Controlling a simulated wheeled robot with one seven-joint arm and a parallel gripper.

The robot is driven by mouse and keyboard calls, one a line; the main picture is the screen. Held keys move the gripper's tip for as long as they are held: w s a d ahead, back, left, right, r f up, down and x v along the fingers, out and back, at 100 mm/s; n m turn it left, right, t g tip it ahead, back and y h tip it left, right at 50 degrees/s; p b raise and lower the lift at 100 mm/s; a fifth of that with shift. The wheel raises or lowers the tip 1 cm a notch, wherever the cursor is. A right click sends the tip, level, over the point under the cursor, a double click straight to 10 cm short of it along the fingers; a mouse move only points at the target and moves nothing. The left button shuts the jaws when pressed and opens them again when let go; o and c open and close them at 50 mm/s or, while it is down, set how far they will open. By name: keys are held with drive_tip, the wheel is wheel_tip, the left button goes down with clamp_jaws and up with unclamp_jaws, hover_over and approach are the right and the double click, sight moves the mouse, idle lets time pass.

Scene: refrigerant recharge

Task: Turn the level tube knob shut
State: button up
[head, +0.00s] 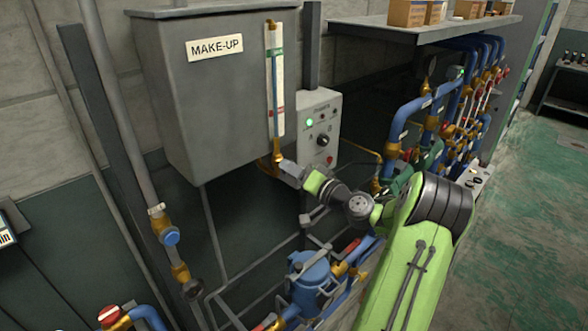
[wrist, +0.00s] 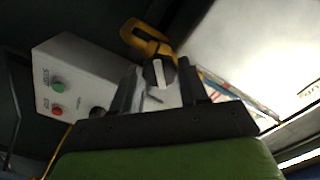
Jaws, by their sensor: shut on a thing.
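The level tube (head: 275,80) stands upright on the front right of the grey MAKE-UP tank (head: 215,100), with a green mark high and a red mark low. Its brass fitting (head: 276,158) is at the bottom end. My gripper (head: 290,172) is at this fitting. In the wrist view the black level tube knob (wrist: 158,73) with a pale bar lies between the two dark fingers of my gripper (wrist: 160,80), which is shut on it. The brass body (wrist: 143,38) is behind the knob. In the head view the gripper hides the knob.
A grey control box (head: 318,130) with a green light and red button stands close right of the gripper; it also shows in the wrist view (wrist: 75,75). A blue pump (head: 310,275) and pipes lie below. A shelf (head: 430,32) with boxes overhangs blue pipework at right.

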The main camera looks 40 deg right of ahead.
drive_tip(key=m+p, duration=0.2)
drive_tip(key=m, duration=0.1)
drive_tip(key=shift+f, duration=0.25)
drive_tip(key=m+p, duration=0.3)
drive_tip(key=m, duration=0.1)
drive_tip(key=shift+s+r+p, duration=0.1)
drive_tip(key=shift+r+p, duration=0.1)
drive_tip(key=shift+p, duration=0.15)
drive_tip(key=o, duration=1)
drive_tip(key=shift+d+f+m, duration=0.1)
drive_tip(key=shift+m, duration=0.2)
drive_tip(key=shift+o, duration=0.2)
